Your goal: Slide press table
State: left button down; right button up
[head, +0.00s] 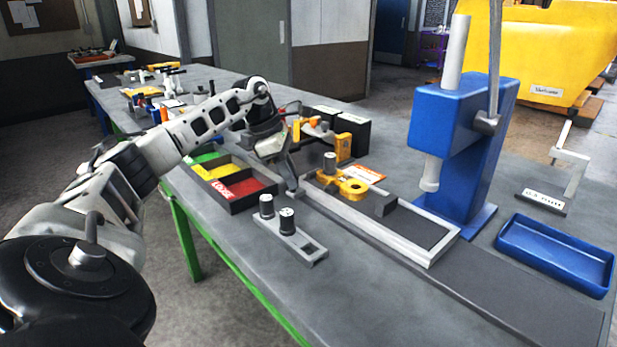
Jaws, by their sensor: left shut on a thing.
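The press table (415,226) is a long dark plate with a pale raised frame, lying on the grey bench. Its right end is just in front of the blue press (460,145). A yellow casting (353,188) with a ring end lies on it, with a dark block (386,205) to its right and a grey cylinder (330,161) by the casting's left end. My left gripper (291,182) reaches down at the table's left end and is shut on it there; the exact grip is partly hidden. My right gripper is not in view.
A LOOSE-labelled tray (240,204) with coloured compartments stands left of the gripper. A grey holder (310,252) with two weights stands in front. A dark strip (525,300) runs right from the press table. A blue tray (555,255) lies right of the press.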

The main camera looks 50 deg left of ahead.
pick_arm(q)
jog(key=shift+a+r, duration=0.15)
jog(key=shift+a, duration=0.1)
jog(key=c, duration=1.3)
grip_release()
jog(key=shift+a, duration=0.1)
jog(key=shift+o, duration=0.2)
jog(key=shift+r, duration=0.1)
jog(key=p+v, duration=0.3)
jog(key=v, duration=1.2)
jog(key=shift+s+r, duration=0.15)
jog(key=shift+r, duration=0.1)
